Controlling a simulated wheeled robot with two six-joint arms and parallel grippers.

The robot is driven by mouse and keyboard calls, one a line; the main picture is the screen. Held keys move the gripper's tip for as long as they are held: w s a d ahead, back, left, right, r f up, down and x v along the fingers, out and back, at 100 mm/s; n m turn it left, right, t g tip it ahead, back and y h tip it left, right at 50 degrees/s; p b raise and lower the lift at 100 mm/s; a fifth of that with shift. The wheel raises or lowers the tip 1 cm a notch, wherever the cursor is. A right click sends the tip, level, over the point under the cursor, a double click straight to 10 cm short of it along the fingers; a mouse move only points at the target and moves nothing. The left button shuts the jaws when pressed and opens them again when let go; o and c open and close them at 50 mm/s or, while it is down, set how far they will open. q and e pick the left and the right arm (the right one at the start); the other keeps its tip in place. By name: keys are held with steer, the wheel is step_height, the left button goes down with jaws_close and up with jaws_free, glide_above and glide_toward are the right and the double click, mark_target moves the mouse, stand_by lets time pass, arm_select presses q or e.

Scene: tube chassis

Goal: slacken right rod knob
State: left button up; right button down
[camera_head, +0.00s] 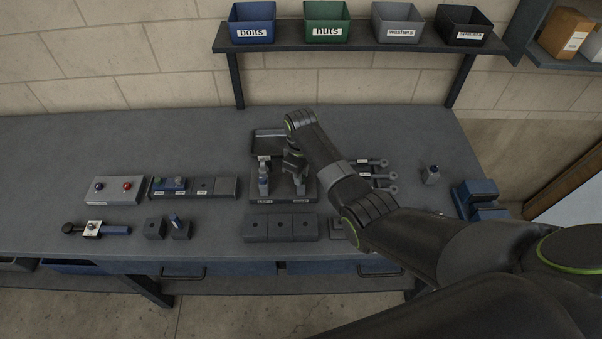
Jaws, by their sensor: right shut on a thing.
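A dark fixture (283,199) with a white label at each front corner stands near the middle of the bench. A blue-grey upright piece (263,181) stands on its left side, and a similar piece (299,186) shows on its right side. My right gripper (297,173) points down over the right side of the fixture, shut on the top of that right piece, which I take for the right rod knob. The gripper and wrist hide most of the knob, so its turn cannot be told. My left gripper is not in view.
A grey tray (269,136) lies behind the fixture and a row of grey blocks (280,227) in front. Labelled wrenches (376,175) lie to the right, partly behind my arm. A button box (114,189) stands at left. Bins stand on the shelf (350,46) above.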

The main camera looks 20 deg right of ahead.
steer(key=shift+n, duration=0.3)
steer(key=c, duration=1.5)
jaws_free()
steer(key=shift+o, duration=1.2)
steer(key=shift+a+r, duration=0.1)
steer(key=shift+r, duration=0.05)
